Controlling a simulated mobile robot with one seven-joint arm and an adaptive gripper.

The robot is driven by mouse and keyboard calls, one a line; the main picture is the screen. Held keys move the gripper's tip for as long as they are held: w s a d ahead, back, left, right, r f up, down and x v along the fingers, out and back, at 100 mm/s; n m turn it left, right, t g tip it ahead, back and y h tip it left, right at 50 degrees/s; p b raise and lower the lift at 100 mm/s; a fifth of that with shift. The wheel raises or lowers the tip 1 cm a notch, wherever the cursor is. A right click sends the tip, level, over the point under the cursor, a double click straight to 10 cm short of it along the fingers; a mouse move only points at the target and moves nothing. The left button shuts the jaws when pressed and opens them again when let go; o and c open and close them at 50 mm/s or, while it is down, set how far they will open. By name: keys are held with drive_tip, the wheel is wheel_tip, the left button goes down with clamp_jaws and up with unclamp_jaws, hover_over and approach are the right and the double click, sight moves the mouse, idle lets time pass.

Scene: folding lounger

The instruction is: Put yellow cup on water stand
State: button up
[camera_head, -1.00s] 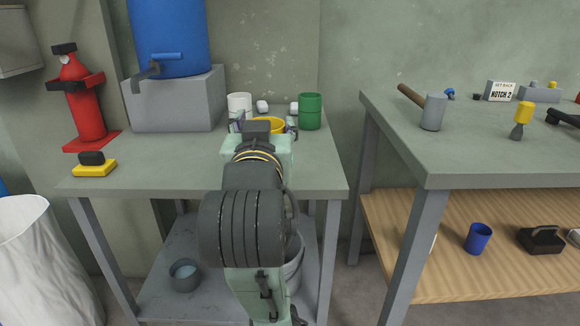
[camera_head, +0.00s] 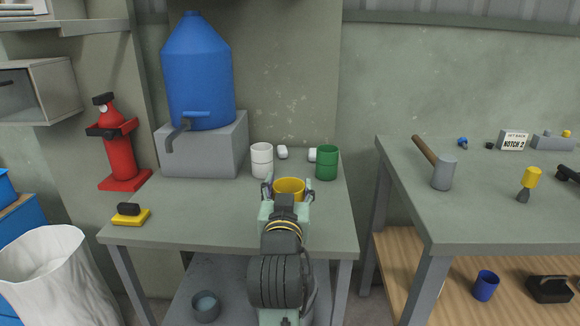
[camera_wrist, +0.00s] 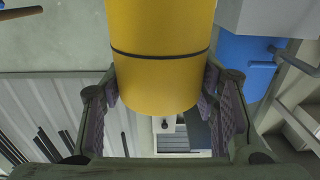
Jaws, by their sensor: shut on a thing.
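My gripper (camera_head: 288,193) is shut on the yellow cup (camera_head: 289,187), in front of the white and green cups in the head view. In the wrist view the yellow cup (camera_wrist: 160,60) fills the top middle, with a finger pad on each side of it. The water stand looks to be the grey block (camera_head: 205,148) under the blue water tank (camera_head: 198,75) at the back left of the table. The cup is right of and nearer than this block. My gripper and arm hide the cup's lower part in the head view.
A white cup (camera_head: 262,160) and a green cup (camera_head: 327,162) stand behind the yellow cup. A second table (camera_head: 480,220) stands right.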

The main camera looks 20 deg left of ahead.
drive_tip(key=shift+w+a+f+p, duration=0.25)
drive_tip(key=shift+w+a+f, duration=0.35)
drive_tip(key=shift+w, duration=0.75)
drive_tip(key=shift+w+a+f+p, duration=0.25)
drive_tip(key=shift+w+f, duration=0.6)
drive_tip(key=shift+w, duration=0.5)
drive_tip(key=shift+w+a+f+p, duration=0.2)
drive_tip(key=shift+w+a+f, duration=0.4)
drive_tip(key=shift+w, duration=0.75)
drive_tip(key=shift+d+f, duration=0.15)
drive_tip(key=shift+f, duration=0.15)
drive_tip(key=o, duration=1.4)
